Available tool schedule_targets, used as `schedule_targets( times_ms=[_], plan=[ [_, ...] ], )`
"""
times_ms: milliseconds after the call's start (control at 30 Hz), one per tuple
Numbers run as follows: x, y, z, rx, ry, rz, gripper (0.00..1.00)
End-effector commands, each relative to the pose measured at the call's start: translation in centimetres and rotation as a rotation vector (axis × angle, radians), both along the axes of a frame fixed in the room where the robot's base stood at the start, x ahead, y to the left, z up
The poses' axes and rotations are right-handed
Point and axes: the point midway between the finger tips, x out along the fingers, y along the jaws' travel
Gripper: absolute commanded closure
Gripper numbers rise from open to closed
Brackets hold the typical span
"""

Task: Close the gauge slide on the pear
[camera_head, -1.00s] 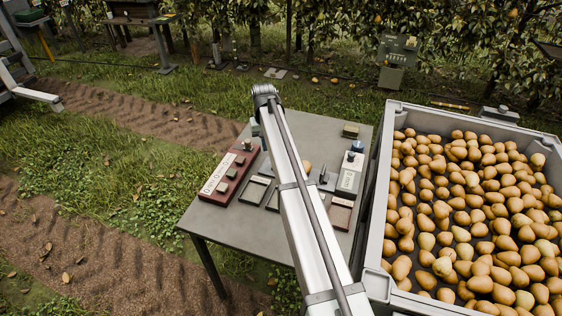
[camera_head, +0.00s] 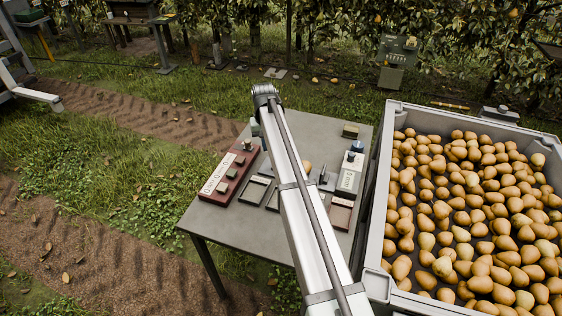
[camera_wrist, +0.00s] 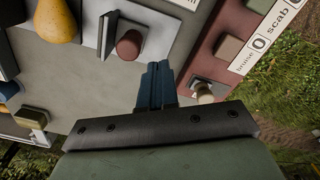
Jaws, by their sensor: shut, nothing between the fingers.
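The pear (camera_wrist: 57,22) lies on the table at the upper left of the wrist view; in the head view a bit of it (camera_head: 306,167) shows just right of my arm. I cannot tell how far the slide stands from the pear. My gripper (camera_wrist: 158,75) has its blue fingers together and empty, just beside the knob, with a small gap in the picture. In the head view my arm hides most of the gauge.
A red board (camera_head: 228,177) with labels and blocks lies along the table's left side. A pale knob (camera_wrist: 204,93) stands near my fingers. A small box (camera_head: 350,131) sits at the table's far edge. A grey bin (camera_head: 376,200) full of pears adjoins the right side.

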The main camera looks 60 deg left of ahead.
Motion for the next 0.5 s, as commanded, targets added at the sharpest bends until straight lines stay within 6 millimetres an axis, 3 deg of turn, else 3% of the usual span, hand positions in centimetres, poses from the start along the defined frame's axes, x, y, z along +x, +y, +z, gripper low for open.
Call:
schedule_targets(
  times_ms=[500],
  plan=[
    [0.0,0.0,-1.7,0.0,0.0,0.0,1.0]
  ],
)
